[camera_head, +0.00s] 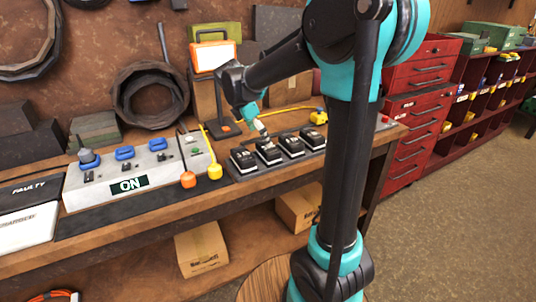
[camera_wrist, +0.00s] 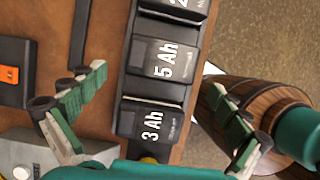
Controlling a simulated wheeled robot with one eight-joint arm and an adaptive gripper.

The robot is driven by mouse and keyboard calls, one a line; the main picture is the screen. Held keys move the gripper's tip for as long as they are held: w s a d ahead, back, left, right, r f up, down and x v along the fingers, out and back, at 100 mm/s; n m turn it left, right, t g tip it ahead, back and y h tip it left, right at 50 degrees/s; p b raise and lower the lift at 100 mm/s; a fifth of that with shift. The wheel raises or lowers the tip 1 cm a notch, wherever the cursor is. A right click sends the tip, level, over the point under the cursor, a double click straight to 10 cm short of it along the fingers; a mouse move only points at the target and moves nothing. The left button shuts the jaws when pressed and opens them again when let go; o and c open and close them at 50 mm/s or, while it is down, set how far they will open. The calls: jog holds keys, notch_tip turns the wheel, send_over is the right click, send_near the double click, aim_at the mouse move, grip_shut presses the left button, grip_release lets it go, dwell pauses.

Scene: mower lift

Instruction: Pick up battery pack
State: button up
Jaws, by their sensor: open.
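Several black battery packs stand in a row in a dark tray (camera_head: 236,177) on the workbench. In the wrist view, one pack is marked 5 Ah (camera_wrist: 165,60) and one 3 Ah (camera_wrist: 152,125). A further pack (camera_wrist: 180,8) is cut off at the top edge. My gripper (camera_head: 260,126) is above the row in the head view. In the wrist view my gripper (camera_wrist: 157,82) is open, with one green-padded finger on each side of the row and nothing between them held. The gap to the packs is hard to judge.
A control box (camera_head: 125,178) with an ON display and blue knobs stands left of the packs. An orange work light (camera_head: 212,57) stands behind. Cardboard boxes (camera_head: 201,248) sit on the lower shelf. A red drawer cabinet (camera_head: 420,100) is at the right, with open floor before it.

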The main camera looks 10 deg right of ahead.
jog(key=shift+d+x, duration=0.2)
jog(key=shift+x, duration=3.1)
jog(key=shift+s+r, duration=0.1)
jog(key=shift+c, duration=0.2)
jog(key=c, duration=1.3)
jog(key=shift+r, duration=0.1)
notch_tip(320, 180, up, 20)
